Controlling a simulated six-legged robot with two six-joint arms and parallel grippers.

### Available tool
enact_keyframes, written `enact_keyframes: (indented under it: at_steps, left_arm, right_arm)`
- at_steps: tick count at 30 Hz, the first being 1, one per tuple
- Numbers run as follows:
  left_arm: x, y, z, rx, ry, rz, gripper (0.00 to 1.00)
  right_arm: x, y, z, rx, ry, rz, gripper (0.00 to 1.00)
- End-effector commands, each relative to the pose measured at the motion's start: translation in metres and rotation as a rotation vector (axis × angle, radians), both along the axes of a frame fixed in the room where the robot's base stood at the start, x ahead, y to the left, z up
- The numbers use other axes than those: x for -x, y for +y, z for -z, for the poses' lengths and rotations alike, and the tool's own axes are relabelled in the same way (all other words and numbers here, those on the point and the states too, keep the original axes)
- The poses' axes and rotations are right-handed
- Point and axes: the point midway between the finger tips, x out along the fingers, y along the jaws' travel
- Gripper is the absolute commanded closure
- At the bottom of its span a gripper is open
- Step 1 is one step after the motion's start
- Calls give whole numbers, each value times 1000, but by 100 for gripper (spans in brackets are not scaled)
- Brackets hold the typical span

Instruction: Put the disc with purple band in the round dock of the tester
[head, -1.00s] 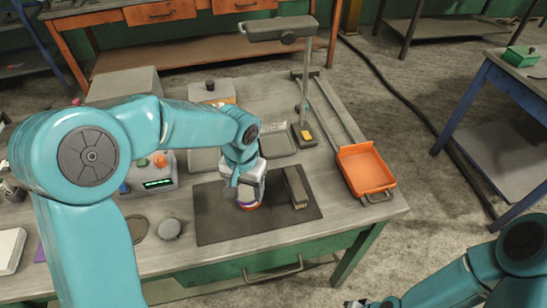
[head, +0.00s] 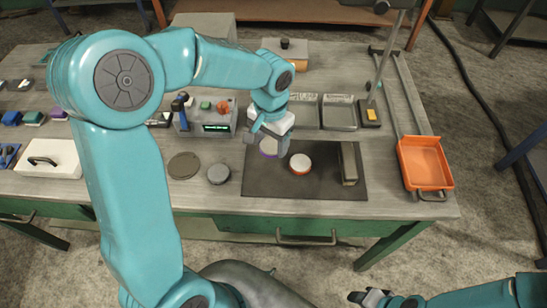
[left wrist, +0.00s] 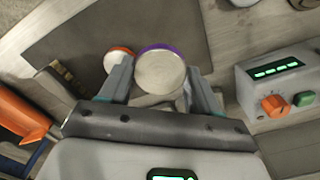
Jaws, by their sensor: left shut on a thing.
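The disc with purple band (head: 268,147) is between the fingers of my left gripper (head: 270,139), above the left part of the dark mat. In the left wrist view the disc (left wrist: 160,72) shows its pale round face and purple rim between the fingers. My left gripper is shut on it. The tester (head: 205,116) is a grey box with a green display and an orange knob, left of the gripper; it also shows in the left wrist view (left wrist: 285,78). I cannot make out its round dock for sure. My right gripper (head: 370,297) is low at the bottom, its jaws unclear.
An orange-banded disc (head: 300,163) and a grey-brown block (head: 348,163) are on the dark mat (head: 320,188). A dark round plate (head: 184,166) and a grey puck (head: 219,174) lie left of it. An orange tray (head: 425,165) is at the right, beside a lamp stand.

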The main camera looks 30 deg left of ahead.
Motion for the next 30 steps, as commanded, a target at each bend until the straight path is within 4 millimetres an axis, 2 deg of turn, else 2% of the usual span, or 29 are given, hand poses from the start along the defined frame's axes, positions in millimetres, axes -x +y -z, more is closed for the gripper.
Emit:
enact_keyframes:
  at_steps: [3, 8, 15, 28, 29, 30]
  left_arm:
    - [0, 0, 23, 1, 1, 0, 83]
    - [0, 0, 38, 0, 0, -1, 83]
    - [0, 0, 74, 0, 1, 0, 83]
    - [-1, 0, 82, 0, -3, 0, 83]
    - [0, 0, 80, 0, -2, 0, 28]
    - [0, 0, 80, 0, -2, 0, 15]
  right_arm:
    - [0, 0, -1, 0, 0, 0, 57]
    - [0, 0, -1, 0, 0, 0, 57]
    - [0, 0, -1, 0, 0, 0, 57]
    - [0, 0, 4, 0, 0, 0, 57]
    - [0, 0, 3, 0, 0, 0, 57]
    - [0, 0, 2, 0, 0, 0, 57]
